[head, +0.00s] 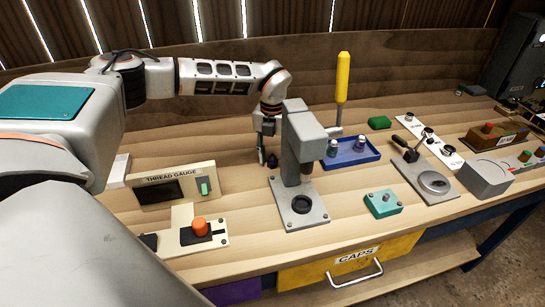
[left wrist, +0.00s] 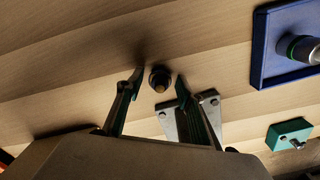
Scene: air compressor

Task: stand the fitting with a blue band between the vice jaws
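My left gripper (head: 267,152) is open and points down at the bench behind the grey press (head: 300,145), which partly hides it. In the left wrist view my left gripper (left wrist: 157,82) has its fingers spread on either side of a small dark fitting (left wrist: 160,79). A gap shows on both sides of it. This dark fitting also shows in the head view (head: 273,161), standing on the bench; no blue band is clear on it. Two more fittings (head: 333,147) stand in the blue tray; one has a green band. I cannot clearly make out the vice jaws. My right gripper is out of view.
The blue tray (head: 373,153) lies right of the press, near a yellow-handled lever (head: 342,78). A thread gauge (head: 172,186) and an orange knob (head: 200,227) are at front left. A teal block (head: 383,204) and a lever fixture (head: 432,183) stand to the right.

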